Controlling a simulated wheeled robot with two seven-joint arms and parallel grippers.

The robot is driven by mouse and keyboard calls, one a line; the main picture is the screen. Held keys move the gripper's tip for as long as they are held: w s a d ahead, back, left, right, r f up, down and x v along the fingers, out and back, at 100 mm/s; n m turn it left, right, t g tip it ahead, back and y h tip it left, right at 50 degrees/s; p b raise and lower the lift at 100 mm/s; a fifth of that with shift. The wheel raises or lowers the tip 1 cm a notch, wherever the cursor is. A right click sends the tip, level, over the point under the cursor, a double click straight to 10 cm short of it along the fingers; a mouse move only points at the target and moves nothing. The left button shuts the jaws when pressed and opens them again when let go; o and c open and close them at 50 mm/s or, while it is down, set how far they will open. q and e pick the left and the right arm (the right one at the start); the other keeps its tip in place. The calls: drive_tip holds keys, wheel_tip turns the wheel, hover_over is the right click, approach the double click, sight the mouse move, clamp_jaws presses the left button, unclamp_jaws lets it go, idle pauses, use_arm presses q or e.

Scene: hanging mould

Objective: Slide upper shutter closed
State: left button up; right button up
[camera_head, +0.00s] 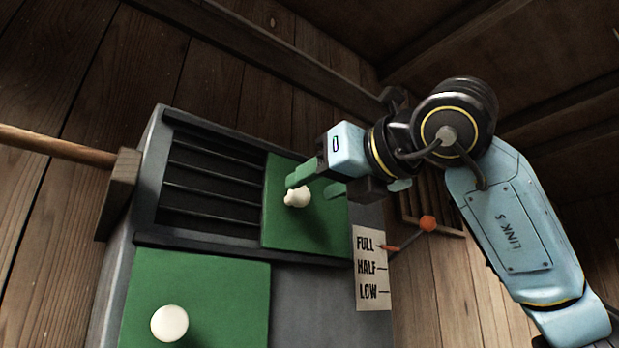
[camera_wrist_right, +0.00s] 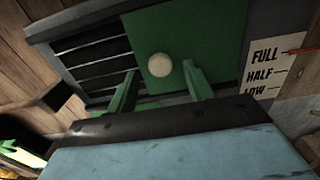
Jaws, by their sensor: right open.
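The upper shutter (camera_head: 330,232) is a green panel with a cream knob (camera_head: 296,197). It sits at the right of its grey frame, and the slatted opening (camera_head: 212,180) to its left is uncovered. My right gripper (camera_head: 312,183) has green fingers and is open at the knob. In the right wrist view the shutter (camera_wrist_right: 215,40) is ahead, and the knob (camera_wrist_right: 160,65) shows between the two fingertips (camera_wrist_right: 160,80), slightly beyond them. I cannot tell whether either finger touches it. My left gripper is not in view.
A lower green panel (camera_head: 225,290) with a white knob (camera_head: 169,323) is below. A label (camera_head: 371,268) reading FULL, HALF, LOW is at the right, with an orange-tipped lever (camera_head: 428,223) beside it. A wooden rod (camera_head: 60,146) meets the frame's left side. Plank walls surround it.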

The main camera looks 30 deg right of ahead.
drive_tip(key=shift+w+a, duration=0.1)
drive_tip(key=shift+w, duration=1.25)
clamp_jaws()
